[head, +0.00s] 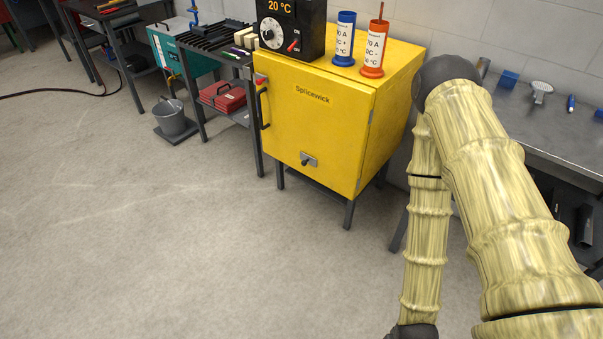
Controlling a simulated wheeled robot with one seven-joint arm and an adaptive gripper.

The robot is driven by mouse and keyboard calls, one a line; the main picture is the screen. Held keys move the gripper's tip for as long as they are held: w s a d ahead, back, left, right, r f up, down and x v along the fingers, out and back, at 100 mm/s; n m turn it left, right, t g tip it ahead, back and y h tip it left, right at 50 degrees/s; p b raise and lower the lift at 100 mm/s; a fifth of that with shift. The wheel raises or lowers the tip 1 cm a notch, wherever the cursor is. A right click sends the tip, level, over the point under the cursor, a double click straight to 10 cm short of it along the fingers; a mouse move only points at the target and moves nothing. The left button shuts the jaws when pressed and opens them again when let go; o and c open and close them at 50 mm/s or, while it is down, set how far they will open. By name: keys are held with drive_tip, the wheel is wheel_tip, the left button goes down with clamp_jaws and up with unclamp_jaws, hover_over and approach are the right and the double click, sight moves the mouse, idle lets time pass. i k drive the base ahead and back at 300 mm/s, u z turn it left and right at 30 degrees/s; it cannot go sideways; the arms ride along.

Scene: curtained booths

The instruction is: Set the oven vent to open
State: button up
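The yellow oven (315,130) stands on dark legs right of centre in the head view, its door shut. A small grey metal plate with a dark knob or lever, which looks like the vent (308,160), sits low on the door front. The knob points to the lower left; I cannot tell whether the vent is open or closed. My arm, in a pale sleeve, rises at the right and bends down to the bottom edge, right of the oven and apart from the vent. My gripper is not visible; only a dark part of my arm shows there.
A black control box (290,28) reading 20 °C, a blue canister (344,40) and an orange canister (375,48) stand on the oven. A vertical handle (262,105) is at the door's left. A metal bench (530,120) stands right. Open floor lies in front.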

sight(305, 158)
drive_tip(key=u, duration=0.15)
drive_tip(key=i, duration=1.1)
drive_tip(key=u, duration=0.35)
